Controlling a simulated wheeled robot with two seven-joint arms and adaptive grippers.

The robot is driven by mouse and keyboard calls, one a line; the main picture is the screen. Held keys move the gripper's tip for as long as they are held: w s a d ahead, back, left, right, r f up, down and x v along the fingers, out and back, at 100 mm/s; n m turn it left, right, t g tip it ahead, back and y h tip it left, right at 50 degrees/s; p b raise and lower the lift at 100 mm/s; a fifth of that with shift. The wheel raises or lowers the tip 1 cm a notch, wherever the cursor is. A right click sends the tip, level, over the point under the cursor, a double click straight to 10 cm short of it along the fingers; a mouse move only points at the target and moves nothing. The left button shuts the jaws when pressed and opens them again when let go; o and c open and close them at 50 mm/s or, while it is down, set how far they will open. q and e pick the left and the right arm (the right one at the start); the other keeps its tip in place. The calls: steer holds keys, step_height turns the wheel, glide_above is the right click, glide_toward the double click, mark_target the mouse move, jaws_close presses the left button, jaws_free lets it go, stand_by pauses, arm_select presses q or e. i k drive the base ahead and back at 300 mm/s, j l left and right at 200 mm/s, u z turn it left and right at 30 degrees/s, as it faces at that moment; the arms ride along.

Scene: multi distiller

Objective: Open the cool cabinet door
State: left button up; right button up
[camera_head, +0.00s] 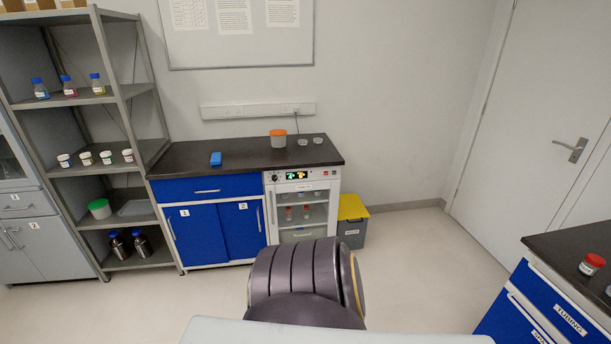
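The cool cabinet (334,203) is a white unit under the dark counter, right of the blue cupboard. Its front carries a lit display (298,175) at the top. Below is a glass door (303,210) that looks closed, with shelves and small red-capped bottles behind it. A vertical handle (272,208) runs along the door's left side. The lower part of the cabinet front is close to a dark foreground shape in the picture. Neither of my grippers is in view.
A grey bin with a yellow lid (352,208) stands right of the cabinet. Blue cupboard doors (217,232) are to its left, with a grey shelf rack (124,94) beyond. Pale floor (420,262) is clear toward the right, up to a drawer unit (545,300).

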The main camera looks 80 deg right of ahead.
mark_target(306, 210)
steer(key=z, duration=2.75)
steer(key=i+j+u, duration=0.05)
